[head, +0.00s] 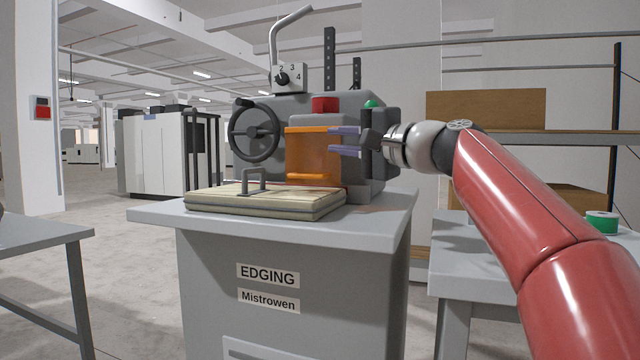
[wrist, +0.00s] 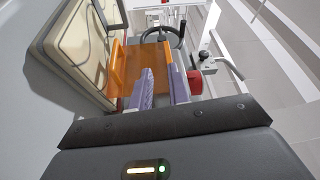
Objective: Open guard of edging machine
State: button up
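The edging machine (head: 378,155) is a grey unit on a grey cabinet labelled EDGING. Its guard (head: 308,153) is an orange panel on the front, seemingly lowered in front of the working area. In the wrist view the orange guard (wrist: 118,65) lies ahead of and to the left of my fingers, with part of it showing between them. My gripper (head: 345,140) reaches in from the right, its two purple fingers apart, one above the other, overlapping the guard's right side. In the wrist view my gripper (wrist: 164,85) holds nothing visible. I cannot tell whether a finger touches the guard.
A cream padded block (head: 265,203) with a grey handle lies in front of the guard. A handwheel (head: 254,132) is at the machine's left, a numbered dial (head: 289,77) and red button (head: 325,104) above. A side table (head: 470,265) stands right, below my arm.

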jog(key=b, duration=0.3)
send_near(316, 176)
jog(key=x, duration=0.3)
jog(key=shift+w+a+f, duration=0.15)
jog(key=shift+w+a, duration=0.1)
jog(key=shift+a, duration=0.05)
jog(key=p+x, duration=0.2)
jog(key=x, duration=0.4)
jog(key=shift+w+a, duration=0.25)
jog(key=shift+w+a+p, duration=0.25)
jog(key=shift+a+p, duration=0.1)
grip_shut()
